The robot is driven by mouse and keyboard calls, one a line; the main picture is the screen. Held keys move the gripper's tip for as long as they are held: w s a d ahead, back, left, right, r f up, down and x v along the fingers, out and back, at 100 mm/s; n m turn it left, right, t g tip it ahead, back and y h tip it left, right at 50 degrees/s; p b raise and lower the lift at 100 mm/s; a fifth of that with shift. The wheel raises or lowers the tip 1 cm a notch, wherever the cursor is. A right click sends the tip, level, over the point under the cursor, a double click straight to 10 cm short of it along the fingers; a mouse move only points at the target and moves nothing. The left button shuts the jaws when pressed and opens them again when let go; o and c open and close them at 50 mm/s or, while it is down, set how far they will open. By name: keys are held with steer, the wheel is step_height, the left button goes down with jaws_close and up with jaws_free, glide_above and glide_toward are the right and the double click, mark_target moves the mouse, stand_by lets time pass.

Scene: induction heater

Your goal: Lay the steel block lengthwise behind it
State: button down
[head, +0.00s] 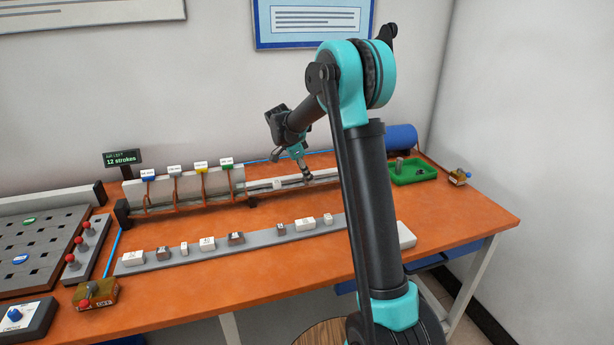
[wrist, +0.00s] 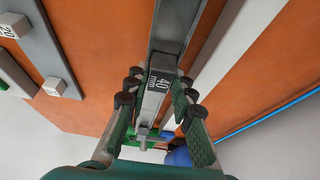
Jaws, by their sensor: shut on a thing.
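In the head view my gripper (head: 304,170) is low over the pale channel (head: 325,174) at the back of the bench. The held block is too small there to make out clearly. A small whitish block (head: 278,184) sits in the channel, left of my gripper.
A grey strip (head: 262,237) with several labelled blocks runs along the front. Several coloured flags with copper-coloured posts (head: 202,180) stand left of the channel. A green tray (head: 413,171) and a blue cylinder (head: 401,138) are at the right. Orange bench top (head: 450,210) is clear at front right.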

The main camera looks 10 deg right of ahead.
steer(key=c, duration=1.2)
jaws_free()
steer(key=v, duration=1.2)
steer(key=shift+s, duration=0.1)
